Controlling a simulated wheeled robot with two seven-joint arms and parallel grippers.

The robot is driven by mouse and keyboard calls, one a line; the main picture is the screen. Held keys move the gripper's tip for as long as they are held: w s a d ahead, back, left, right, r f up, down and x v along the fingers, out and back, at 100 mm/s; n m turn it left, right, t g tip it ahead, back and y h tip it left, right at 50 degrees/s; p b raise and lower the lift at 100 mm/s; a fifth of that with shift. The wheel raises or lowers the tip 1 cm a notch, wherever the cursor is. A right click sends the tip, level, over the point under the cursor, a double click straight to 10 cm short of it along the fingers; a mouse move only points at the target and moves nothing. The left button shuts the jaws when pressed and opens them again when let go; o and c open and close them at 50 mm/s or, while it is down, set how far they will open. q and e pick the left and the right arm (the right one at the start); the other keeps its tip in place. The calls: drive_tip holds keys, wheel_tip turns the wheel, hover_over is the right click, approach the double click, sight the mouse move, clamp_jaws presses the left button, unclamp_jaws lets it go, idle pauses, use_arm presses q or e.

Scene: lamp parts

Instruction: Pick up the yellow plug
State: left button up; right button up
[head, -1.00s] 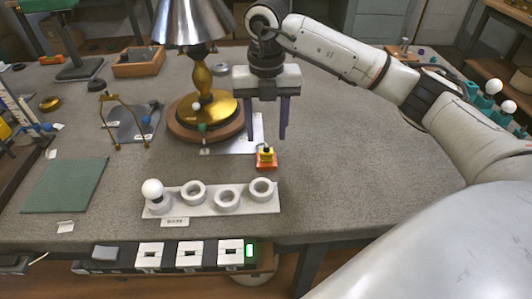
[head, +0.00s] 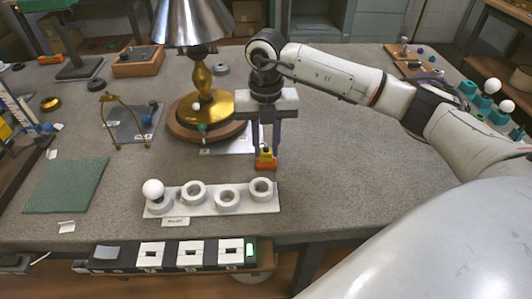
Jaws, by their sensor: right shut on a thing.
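The fingers partly hide the plug's sides. I cannot tell whether the plug is lifted clear of the base. My left gripper is not in view.
The lamp (head: 200,100) with its brass stem and wooden base stands close left of my right gripper. A white holder (head: 213,208) with several rings and a white bulb (head: 153,189) lies in front. The table right of the plug is clear.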

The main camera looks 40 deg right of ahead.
sight(266, 147)
drive_tip(key=shift+r, duration=0.1)
wheel_tip(266, 147, up, 9)
drive_tip(key=shift+r+b, duration=0.2)
drive_tip(key=shift+b, duration=0.1)
clamp_jaws()
drive_tip(key=shift+r, duration=0.25)
